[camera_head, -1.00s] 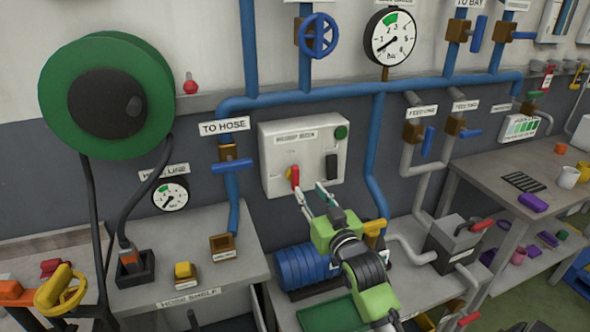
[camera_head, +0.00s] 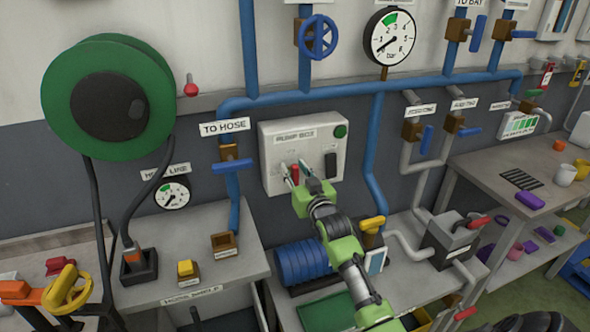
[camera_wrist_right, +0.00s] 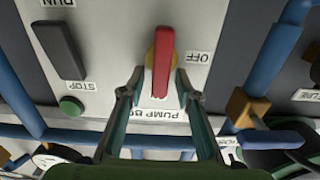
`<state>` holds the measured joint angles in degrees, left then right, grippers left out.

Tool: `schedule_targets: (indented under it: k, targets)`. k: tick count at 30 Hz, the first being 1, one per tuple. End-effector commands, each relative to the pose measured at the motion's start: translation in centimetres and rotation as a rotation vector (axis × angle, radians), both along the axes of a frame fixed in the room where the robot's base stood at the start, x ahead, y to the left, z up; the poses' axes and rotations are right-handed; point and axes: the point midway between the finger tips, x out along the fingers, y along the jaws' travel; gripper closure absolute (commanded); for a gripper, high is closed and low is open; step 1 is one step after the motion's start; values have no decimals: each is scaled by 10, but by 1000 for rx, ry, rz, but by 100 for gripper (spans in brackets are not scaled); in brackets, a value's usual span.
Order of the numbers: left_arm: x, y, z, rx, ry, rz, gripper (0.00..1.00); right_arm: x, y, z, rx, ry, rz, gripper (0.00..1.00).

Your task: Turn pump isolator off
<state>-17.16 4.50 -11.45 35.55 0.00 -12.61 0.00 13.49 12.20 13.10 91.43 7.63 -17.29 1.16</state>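The pump box (camera_head: 270,185) is a pale panel on the wall. Its isolator is a red handle (camera_head: 295,173) on a yellow round base, standing vertical. In the right wrist view, which is upside down, the red handle (camera_wrist_right: 163,62) lies between my fingertips, with an OFF label (camera_wrist_right: 198,57) to its right. My right gripper (camera_head: 293,170) is open in front of the box; it also shows in the wrist view (camera_wrist_right: 158,82). One finger is on each side of the handle, with gaps visible. I cannot tell the depth exactly. My left gripper is not in view.
A black run/stop switch (camera_head: 330,167) and a green button (camera_head: 340,131) sit on the same box. Blue pipes (camera_head: 376,150) run above and right of it. A blue motor (camera_head: 303,262) stands below. A yellow-handled valve (camera_head: 373,225) is near my right arm.

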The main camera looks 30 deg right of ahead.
Motion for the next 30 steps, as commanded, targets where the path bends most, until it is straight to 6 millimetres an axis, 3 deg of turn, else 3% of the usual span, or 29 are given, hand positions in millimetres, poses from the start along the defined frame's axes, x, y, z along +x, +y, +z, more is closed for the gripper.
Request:
schedule_targets:
  k: [4, 8, 20, 30]
  targets:
    - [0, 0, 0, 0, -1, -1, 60, 0, 0, 0, 0, 0, 0, 69]
    - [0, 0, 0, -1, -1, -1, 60, 0, 0, 0, 0, 0, 0, 100]
    - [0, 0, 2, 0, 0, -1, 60, -1, -1, -1, 35, -5, 0, 100]
    - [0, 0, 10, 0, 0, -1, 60, -2, -6, -2, 242, -52, -1, 100]
